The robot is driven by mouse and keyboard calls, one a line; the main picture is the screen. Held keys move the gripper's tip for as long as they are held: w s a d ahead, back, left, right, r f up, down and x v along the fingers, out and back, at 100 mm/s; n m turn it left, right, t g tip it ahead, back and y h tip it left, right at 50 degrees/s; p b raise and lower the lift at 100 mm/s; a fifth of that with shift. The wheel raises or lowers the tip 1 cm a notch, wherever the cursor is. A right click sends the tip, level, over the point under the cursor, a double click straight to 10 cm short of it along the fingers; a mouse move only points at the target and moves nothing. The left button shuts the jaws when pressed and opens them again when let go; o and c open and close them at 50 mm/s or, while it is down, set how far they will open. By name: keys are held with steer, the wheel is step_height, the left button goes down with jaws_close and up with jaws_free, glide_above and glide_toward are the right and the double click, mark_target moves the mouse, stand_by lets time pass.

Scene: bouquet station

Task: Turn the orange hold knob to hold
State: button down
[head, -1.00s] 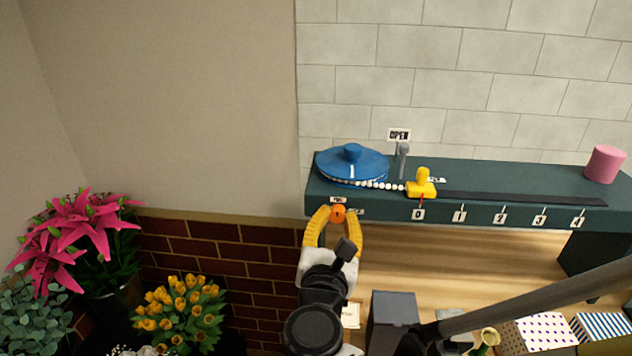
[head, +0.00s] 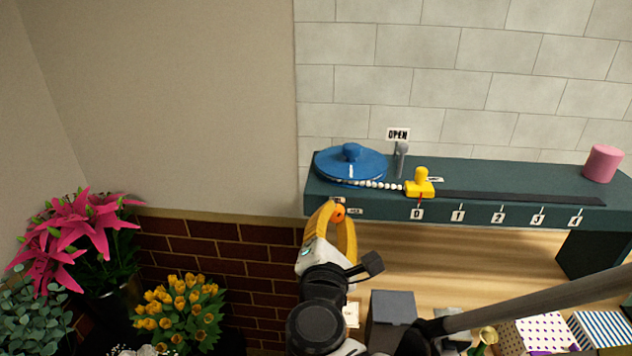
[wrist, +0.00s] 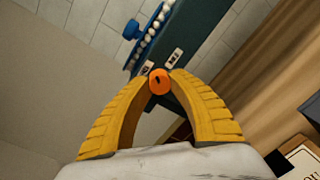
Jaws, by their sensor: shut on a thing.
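The orange hold knob (head: 338,211) sits on the front face of the dark green bench, near its left end. It also shows in the wrist view (wrist: 159,82), with a short dark mark on its face. My gripper (head: 336,212) has its two yellow fingers around the knob, one fingertip on each side, and is shut on it. In the head view the gripper is rolled, so one finger partly covers the other. Small white labels sit by the knob; one (head: 355,211) is to its right, and their words are too small to read surely.
On the bench (head: 500,175) are a blue wheel (head: 350,165) with white beads, a grey post (head: 402,160) under an OPEN sign (head: 398,134), a yellow slider (head: 419,184) at 0, and a pink cylinder (head: 603,164). Flowers (head: 180,310) stand at lower left. Boxes (head: 392,318) stand below.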

steer(key=m, duration=0.5)
steer(key=shift+r, duration=0.1)
steer(key=m+y, duration=0.1)
steer(key=m, duration=0.3)
steer(key=shift+m, duration=0.7)
steer(key=c, duration=1.1)
jaws_free()
steer(key=shift+c, duration=0.2)
steer(key=s+a, duration=0.2)
steer(key=s, duration=0.9)
steer(key=shift+s+a+r, duration=0.15)
steer(key=shift+s+r, duration=0.2)
steer(key=shift+s, duration=0.05)
